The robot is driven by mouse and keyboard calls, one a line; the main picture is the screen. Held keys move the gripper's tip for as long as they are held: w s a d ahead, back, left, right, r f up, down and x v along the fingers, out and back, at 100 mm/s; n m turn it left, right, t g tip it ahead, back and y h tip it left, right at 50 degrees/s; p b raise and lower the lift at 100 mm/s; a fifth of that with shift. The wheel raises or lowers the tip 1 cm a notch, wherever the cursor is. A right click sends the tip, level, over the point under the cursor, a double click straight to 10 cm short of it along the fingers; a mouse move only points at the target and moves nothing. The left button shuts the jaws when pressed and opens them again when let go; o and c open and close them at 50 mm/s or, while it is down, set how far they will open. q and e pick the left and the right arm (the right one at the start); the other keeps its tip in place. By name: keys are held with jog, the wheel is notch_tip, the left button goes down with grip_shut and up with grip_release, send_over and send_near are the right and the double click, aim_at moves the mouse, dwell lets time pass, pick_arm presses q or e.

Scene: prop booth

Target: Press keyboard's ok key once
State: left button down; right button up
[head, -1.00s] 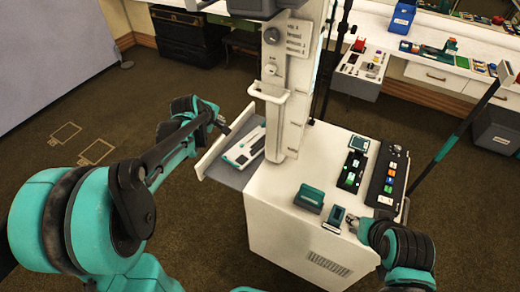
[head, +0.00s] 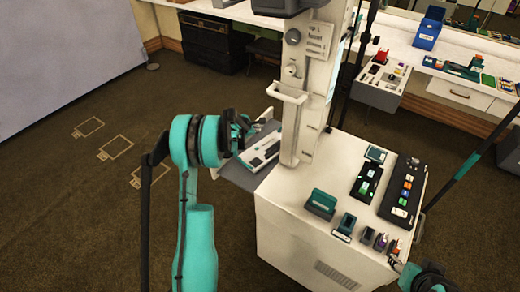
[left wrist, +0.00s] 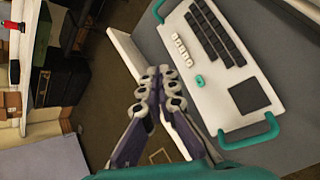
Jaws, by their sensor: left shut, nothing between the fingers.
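The keyboard (head: 262,150) is a white panel with teal handles on a grey side shelf of the white cabinet. In the left wrist view the keyboard (left wrist: 262,72) shows rows of dark keys, a dark square pad, several small white keys and a teal key (left wrist: 200,81). Its lettering is too small to read, so I cannot confirm which key is ok. My left gripper (head: 242,128) is at the keyboard's left end. In the left wrist view its shut, empty fingertips (left wrist: 160,84) appear left of the teal key, apart from it. My right gripper (head: 396,263) is small and partly hidden at bottom right.
The cabinet (head: 290,215) carries a white column (head: 312,100) with a handle just right of the keyboard. A dark button panel (head: 403,190) and small teal holders (head: 321,203) stand on its top. The shelf's raised edge (left wrist: 130,60) borders the keyboard's side. Open floor lies left.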

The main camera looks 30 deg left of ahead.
aim_at(256, 149)
pick_arm(q)
jog(key=shift+f+b, duration=2.85)
jog(key=shift+f, duration=1.55)
jog(key=shift+f, duration=0.1)
jog(key=shift+f, duration=0.3)
jog(key=shift+f, duration=0.3)
jog(key=shift+r, duration=0.75)
jog(key=shift+r, duration=0.1)
